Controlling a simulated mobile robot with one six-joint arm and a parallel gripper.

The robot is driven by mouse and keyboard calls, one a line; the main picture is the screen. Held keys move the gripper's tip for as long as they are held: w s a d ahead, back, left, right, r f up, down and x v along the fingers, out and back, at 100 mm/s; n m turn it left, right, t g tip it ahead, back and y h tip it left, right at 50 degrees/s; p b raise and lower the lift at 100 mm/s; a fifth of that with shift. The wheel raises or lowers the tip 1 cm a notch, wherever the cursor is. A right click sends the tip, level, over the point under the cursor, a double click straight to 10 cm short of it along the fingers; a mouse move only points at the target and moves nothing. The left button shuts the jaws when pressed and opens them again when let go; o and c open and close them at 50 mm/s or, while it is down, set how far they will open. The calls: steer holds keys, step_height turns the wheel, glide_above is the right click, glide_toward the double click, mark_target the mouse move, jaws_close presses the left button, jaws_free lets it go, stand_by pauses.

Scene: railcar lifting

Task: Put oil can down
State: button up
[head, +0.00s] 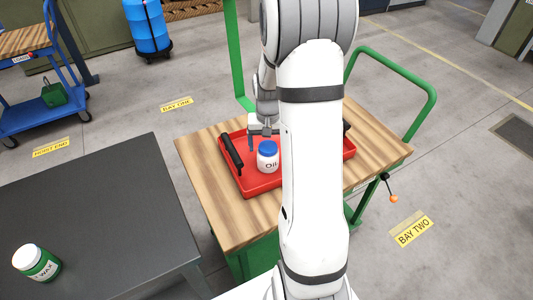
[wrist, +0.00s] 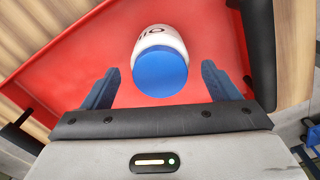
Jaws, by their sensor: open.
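The oil can (head: 267,157) is a white jar with a blue lid and "Oil" on its side. It stands upright in a red tray (head: 262,185) with black handles, which lies on a wooden-topped green cart (head: 205,190). The can also shows in the wrist view (wrist: 160,62), lid toward the camera. My gripper (head: 262,140) is just behind the can in the head view, partly hidden by my arm. In the wrist view my gripper (wrist: 158,88) is open, its two blue fingers apart on either side of the lid, with red tray visible between each finger and the can.
A dark table (head: 100,215) at the left holds a green and white wax jar (head: 37,262). A blue trolley (head: 40,75) and a blue drum (head: 148,28) stand at the back left. My arm hides the tray's middle right.

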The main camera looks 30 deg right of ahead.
step_height(320, 180, up, 6)
steer(key=shift+r, duration=0.2)
steer(key=s+a+r+n+t, duration=0.1)
steer(key=s+a+r+n, duration=0.1)
steer(key=s+a+r, duration=0.2)
steer(key=s+a+r+n+t, duration=0.1)
steer(key=s+a+r+n, duration=0.2)
steer(key=s+a, duration=0.7)
steer(key=s+r, duration=0.2)
steer(key=s, duration=0.2)
steer(key=shift+s+a+r+t, duration=0.2)
steer(key=shift+s+a+t, duration=0.1)
steer(key=shift+s+a, duration=0.1)
